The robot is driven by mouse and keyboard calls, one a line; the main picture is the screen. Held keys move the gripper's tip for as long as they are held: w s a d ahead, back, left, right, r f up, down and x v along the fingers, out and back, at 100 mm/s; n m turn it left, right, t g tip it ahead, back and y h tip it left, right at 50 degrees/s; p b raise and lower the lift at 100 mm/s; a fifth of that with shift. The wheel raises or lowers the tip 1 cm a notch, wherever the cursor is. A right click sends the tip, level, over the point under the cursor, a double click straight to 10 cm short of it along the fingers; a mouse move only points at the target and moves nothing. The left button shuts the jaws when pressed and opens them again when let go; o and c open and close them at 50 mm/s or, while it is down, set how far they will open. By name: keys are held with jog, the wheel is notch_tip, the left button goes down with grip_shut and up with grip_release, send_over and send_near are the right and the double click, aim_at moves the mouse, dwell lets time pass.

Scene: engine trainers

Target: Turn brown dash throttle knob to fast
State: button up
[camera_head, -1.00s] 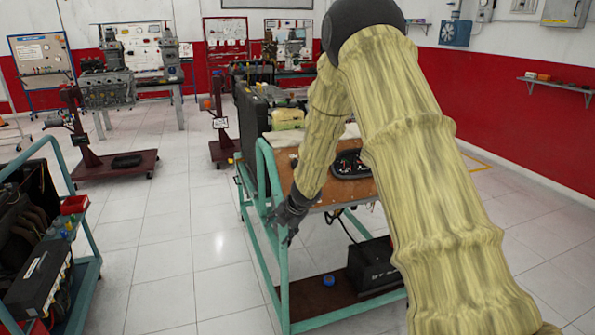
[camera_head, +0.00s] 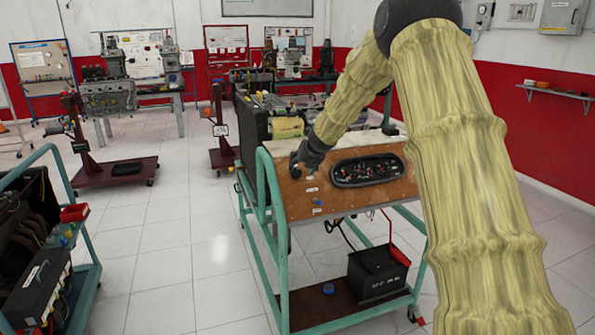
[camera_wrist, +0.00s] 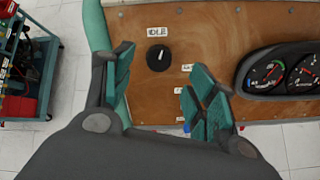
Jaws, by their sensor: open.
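The throttle knob (camera_wrist: 159,58) is a round black knob with a white pointer mark, on the brown wooden dash panel (camera_head: 330,206). In the wrist view its mark points up, toward the IDLE label (camera_wrist: 157,32). A second small label (camera_wrist: 187,68) lies to its lower right; its text is unreadable. My gripper (camera_wrist: 158,66) is open and empty, with its teal-padded fingers to the left and right of the knob in the picture. Contact does not show. In the head view my gripper (camera_head: 296,172) is at the panel's left part and the knob cannot be made out.
A black gauge cluster (camera_head: 367,170) is to the right on the panel. A blue knob (camera_head: 317,202) sits lower down. The green stand frame (camera_head: 264,190) runs along the panel's left edge. A black battery (camera_head: 377,273) stands below. Another trolley (camera_head: 75,290) is at the left.

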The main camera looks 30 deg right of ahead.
aim_at(297, 171)
jog(key=shift+p+x, duration=0.65)
jog(key=shift+x, duration=2.7)
jog(key=shift+f, duration=0.1)
jog(key=c, duration=1)
